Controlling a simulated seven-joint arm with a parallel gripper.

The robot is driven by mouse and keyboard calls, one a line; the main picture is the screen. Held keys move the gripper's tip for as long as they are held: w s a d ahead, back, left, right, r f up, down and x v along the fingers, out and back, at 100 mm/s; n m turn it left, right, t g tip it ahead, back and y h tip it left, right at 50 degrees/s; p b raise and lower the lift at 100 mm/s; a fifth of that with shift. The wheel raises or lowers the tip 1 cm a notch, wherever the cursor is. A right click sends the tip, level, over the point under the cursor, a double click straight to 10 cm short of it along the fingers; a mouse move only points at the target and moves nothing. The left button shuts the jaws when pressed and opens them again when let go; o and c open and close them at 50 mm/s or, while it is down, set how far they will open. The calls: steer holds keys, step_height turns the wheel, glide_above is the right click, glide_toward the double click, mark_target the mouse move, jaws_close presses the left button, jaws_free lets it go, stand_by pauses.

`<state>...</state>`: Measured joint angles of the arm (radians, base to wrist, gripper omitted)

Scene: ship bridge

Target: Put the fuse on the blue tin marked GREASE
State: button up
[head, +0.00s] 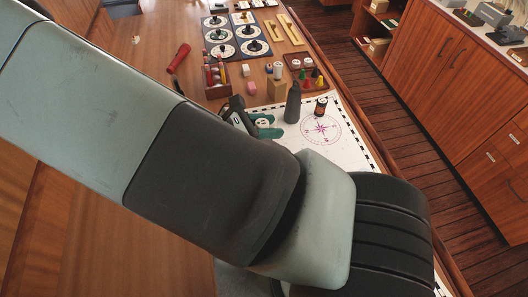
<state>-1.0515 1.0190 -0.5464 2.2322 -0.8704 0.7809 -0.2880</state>
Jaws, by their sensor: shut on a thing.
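My own arm crosses the view from the upper left to the lower right and covers much of the table. I cannot make out a fuse or a blue tin marked GREASE. A small dark cylinder with an orange-brown band (321,106) stands on the white chart, but I cannot tell what it is.
Behind are a wooden block (276,89), coloured cones (314,78), a red-handled tool (179,57) and blue boards with round dials (222,50).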

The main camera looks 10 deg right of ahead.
step_height(320, 180, down, 8)
steer(key=shift+f, duration=0.25)
steer(key=shift+f, duration=0.15)
steer(key=o, duration=1)
steer(key=shift+o, duration=0.2)
